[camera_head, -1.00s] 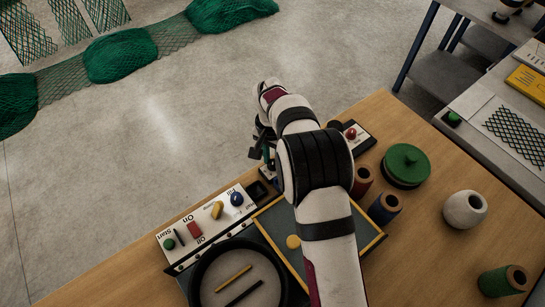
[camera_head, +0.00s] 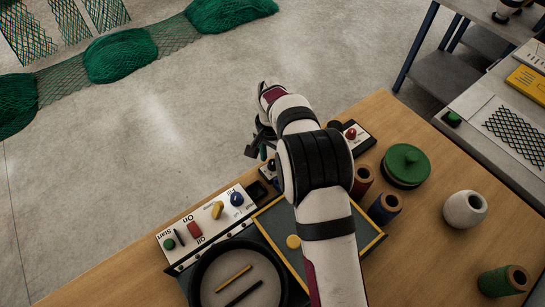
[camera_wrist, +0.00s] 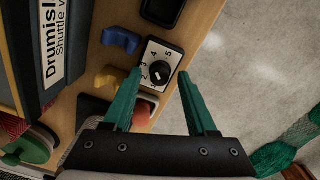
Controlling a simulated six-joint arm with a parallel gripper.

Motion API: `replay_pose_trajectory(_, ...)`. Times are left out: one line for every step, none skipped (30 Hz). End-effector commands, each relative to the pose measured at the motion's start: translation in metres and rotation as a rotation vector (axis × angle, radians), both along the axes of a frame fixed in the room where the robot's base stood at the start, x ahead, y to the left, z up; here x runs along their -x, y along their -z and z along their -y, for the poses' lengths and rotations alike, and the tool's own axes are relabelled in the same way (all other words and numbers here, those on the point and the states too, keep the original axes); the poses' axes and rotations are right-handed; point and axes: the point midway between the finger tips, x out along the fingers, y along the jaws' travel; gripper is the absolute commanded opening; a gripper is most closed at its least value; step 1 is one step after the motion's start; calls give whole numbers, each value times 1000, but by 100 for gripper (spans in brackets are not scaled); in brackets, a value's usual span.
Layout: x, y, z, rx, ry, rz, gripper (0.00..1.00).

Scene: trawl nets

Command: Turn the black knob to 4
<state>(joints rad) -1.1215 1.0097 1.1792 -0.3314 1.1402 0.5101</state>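The black knob (camera_wrist: 160,75) sits on a white dial plate (camera_wrist: 150,55) with numbers around its left side, in the wrist view. A small white mark shows on the knob; I cannot tell for sure which number it points to. My gripper (camera_wrist: 160,73) is open, its two teal fingers apart, with the knob showing between the fingertips. I cannot tell whether the fingers touch it or how far above it they are. In the head view my gripper (camera_head: 261,147) hangs beyond the panel's far edge, and my arm hides the knob.
A blue handle (camera_wrist: 121,39) and a yellow handle (camera_wrist: 110,77) lie left of the dial. A reddish-orange knob (camera_wrist: 142,113) is below it, close to the left finger. A black switch (camera_wrist: 162,10) is above. Open floor lies to the right.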

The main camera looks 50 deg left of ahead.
Motion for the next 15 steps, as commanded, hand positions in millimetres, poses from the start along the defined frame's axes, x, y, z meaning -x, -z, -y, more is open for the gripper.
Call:
replay_pose_trajectory(0,0,0,0,0,0,59)
replay_pose_trajectory(0,0,0,0,0,0,59)
replay_pose_trajectory(0,0,0,0,-1,0,59)
replay_pose_trajectory(0,0,0,0,-1,0,59)
replay_pose_trajectory(0,0,0,0,-1,1,59)
replay_pose_trajectory(0,0,0,0,-1,1,59)
replay_pose_trajectory(0,0,0,0,-1,1,59)
replay_pose_trajectory(0,-1,0,0,-1,1,59)
replay_pose_trajectory(0,-3,0,-1,-1,1,59)
replay_pose_trajectory(0,-6,-1,-2,-1,2,59)
replay_pose_trajectory(-1,-10,-1,-3,-2,2,59)
replay_pose_trajectory(-1,-18,-1,-3,-2,3,59)
replay_pose_trajectory(-1,-25,-2,-4,-2,4,59)
replay_pose_trajectory(-1,-33,-2,-5,-1,3,59)
replay_pose_trajectory(0,-46,-2,-5,0,4,59)
